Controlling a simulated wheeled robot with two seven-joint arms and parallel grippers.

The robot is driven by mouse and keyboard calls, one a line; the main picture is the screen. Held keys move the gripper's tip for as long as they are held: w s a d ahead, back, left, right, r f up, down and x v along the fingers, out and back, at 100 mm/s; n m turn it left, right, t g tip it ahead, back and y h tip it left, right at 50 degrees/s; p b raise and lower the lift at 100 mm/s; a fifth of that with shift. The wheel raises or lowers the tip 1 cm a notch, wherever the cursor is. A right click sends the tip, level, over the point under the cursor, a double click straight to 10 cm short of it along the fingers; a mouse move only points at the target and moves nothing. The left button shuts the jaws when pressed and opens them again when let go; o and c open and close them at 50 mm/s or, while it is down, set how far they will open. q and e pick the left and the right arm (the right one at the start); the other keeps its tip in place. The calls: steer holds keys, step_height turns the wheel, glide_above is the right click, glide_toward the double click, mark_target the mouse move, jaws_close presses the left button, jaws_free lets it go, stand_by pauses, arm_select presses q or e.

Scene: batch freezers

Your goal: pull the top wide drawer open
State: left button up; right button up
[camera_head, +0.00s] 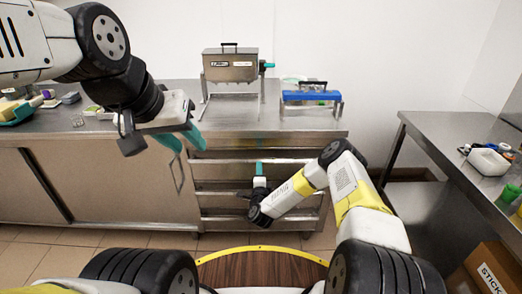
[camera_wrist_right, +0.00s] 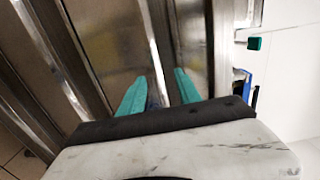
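The wide metal drawers (camera_head: 225,172) are stacked under the steel counter, each with a long horizontal bar. The top wide drawer (camera_head: 285,147) looks closed. My right gripper (camera_head: 259,166) points at the drawer fronts, near the upper bars. In the right wrist view, its two teal fingers (camera_wrist_right: 160,76) are apart, and a metal bar (camera_wrist_right: 152,45) runs between them; contact cannot be told. My left gripper (camera_head: 190,146) hangs at the counter's front edge, left of the drawers, with its teal fingers apart and nothing seen between them.
A metal machine (camera_head: 230,66) and a blue-topped device (camera_head: 311,96) stand on the counter (camera_head: 250,122). Cabinet doors (camera_head: 95,182) lie to the left. A side table (camera_head: 455,150) with small items and a cardboard box (camera_head: 490,270) are at the right.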

steer(key=w, duration=0.7)
steer(key=shift+w+d+f, duration=0.15)
steer(key=shift+w+f, duration=0.15)
steer(key=shift+c, duration=0.4)
jaws_close()
stand_by(0.9)
